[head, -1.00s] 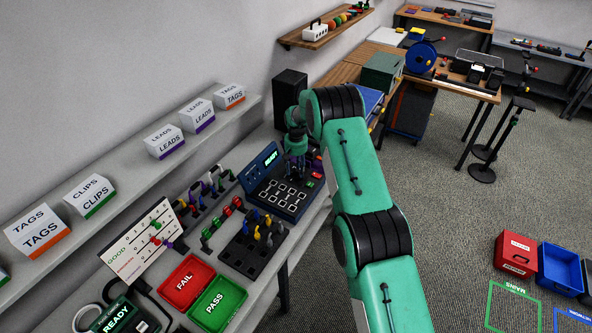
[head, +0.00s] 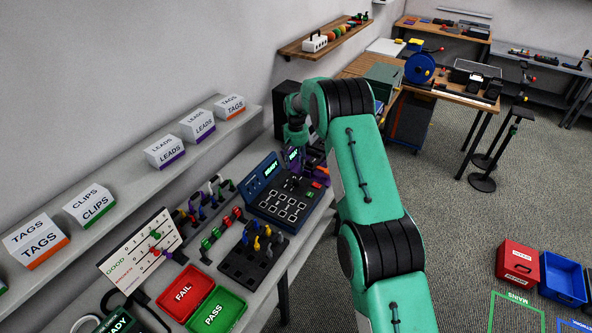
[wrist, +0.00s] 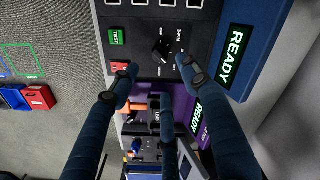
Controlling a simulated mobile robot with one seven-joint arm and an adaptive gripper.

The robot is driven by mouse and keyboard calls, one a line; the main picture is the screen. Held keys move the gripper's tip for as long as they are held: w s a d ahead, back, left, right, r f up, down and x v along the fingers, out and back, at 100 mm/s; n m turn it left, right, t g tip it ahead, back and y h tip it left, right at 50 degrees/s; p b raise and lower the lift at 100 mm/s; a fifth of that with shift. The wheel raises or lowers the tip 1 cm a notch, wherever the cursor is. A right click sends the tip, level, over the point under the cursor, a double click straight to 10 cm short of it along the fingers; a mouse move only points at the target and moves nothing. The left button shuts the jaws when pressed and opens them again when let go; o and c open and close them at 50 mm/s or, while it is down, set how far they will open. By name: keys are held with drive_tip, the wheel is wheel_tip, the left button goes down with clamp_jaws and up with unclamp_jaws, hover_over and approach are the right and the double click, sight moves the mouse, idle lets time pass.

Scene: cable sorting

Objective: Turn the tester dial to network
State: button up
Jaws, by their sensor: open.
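The blue tester (head: 262,210) stands on the bench, with a lit READY screen that also shows in the wrist view (wrist: 232,57). Its black dial (wrist: 160,50) sits on the dark panel beside small white labels, one reading 3-PIN. I cannot tell clearly which label the dial points at. My gripper (head: 293,170) is above the far end of the tester. In the wrist view my gripper (wrist: 156,75) has its blue fingers spread apart and empty. The dial shows between and just beyond the fingertips, apart from them as far as I can see.
A green TEST button (wrist: 118,37) and a red button (wrist: 119,67) lie beside the dial. A purple tester (head: 315,175) stands close behind the blue one. A black lead rack (head: 245,265) and red and green trays (head: 216,311) stand nearer.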

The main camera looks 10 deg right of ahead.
drive_tip(key=shift+r, duration=0.8)
drive_tip(key=s+a+r+t+b, duration=0.1)
drive_tip(key=s+r+b, duration=0.2)
drive_tip(key=s+r, duration=1)
drive_tip(key=s+a+r+t+b, duration=0.2)
drive_tip(key=s+r+b, duration=0.1)
drive_tip(key=s+r, duration=1)
drive_tip(key=s+r+t+b, duration=0.1)
drive_tip(key=s+r+b, duration=0.15)
drive_tip(key=s, duration=0.65)
drive_tip(key=s+r+b, duration=0.1)
drive_tip(key=s+r, duration=0.2)
drive_tip(key=s, duration=0.6)
drive_tip(key=s+f+b, duration=0.1)
drive_tip(key=s+f, duration=0.2)
drive_tip(key=s, duration=0.6)
drive_tip(key=s+a+f+t+b, duration=0.1)
drive_tip(key=s+f, duration=0.3)
drive_tip(key=s, duration=0.5)
drive_tip(key=shift+s+a+f+t+b, duration=0.2)
drive_tip(key=shift+s+t+b, duration=0.15)
drive_tip(key=shift+b, duration=0.4)
